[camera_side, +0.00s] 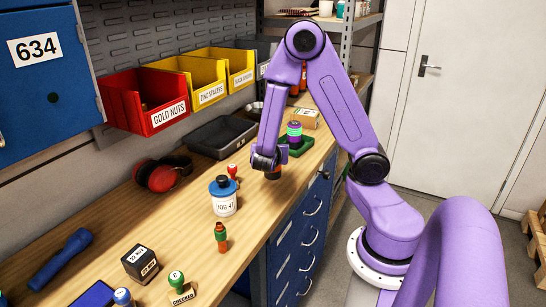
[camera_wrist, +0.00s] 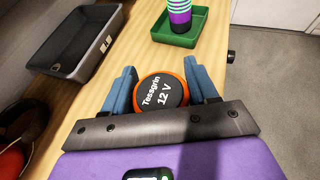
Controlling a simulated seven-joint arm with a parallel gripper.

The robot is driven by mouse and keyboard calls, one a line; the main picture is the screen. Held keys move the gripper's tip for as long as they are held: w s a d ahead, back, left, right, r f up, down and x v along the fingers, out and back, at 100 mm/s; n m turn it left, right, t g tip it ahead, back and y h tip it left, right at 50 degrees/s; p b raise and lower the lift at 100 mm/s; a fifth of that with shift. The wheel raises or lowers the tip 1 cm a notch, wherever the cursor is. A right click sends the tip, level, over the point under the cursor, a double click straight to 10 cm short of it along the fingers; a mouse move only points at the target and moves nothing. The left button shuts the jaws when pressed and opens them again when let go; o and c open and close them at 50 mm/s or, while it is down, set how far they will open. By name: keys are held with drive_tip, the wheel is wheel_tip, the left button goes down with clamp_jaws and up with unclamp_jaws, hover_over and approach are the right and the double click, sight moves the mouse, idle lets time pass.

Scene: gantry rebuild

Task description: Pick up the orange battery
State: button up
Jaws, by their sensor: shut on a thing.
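The orange battery (camera_wrist: 162,92) is a round cell with an orange rim and a dark top reading "Tessgrin 12 V". In the wrist view it sits between the two blue fingers of my gripper (camera_wrist: 160,68), which is shut on it. In the side view my gripper (camera_side: 265,160) points down near the bench's front edge. Only a small part of the battery (camera_side: 273,175) shows there below the fingers. I cannot tell whether it still touches the bench.
A green tray (camera_side: 307,145) holding a purple and green banded cylinder (camera_side: 294,132) is just beyond my gripper. A grey bin (camera_side: 222,136) lies to the left. A red-handled stamp (camera_side: 232,171) and a blue-lidded jar (camera_side: 223,197) stand close by on the wooden bench (camera_side: 185,215).

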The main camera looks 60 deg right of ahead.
drive_tip(key=s+a+r, duration=0.6)
drive_tip(key=s+r, duration=0.3)
drive_tip(key=s, duration=0.3)
drive_tip(key=shift+s+r, duration=0.2)
drive_tip(key=shift+r, duration=0.2)
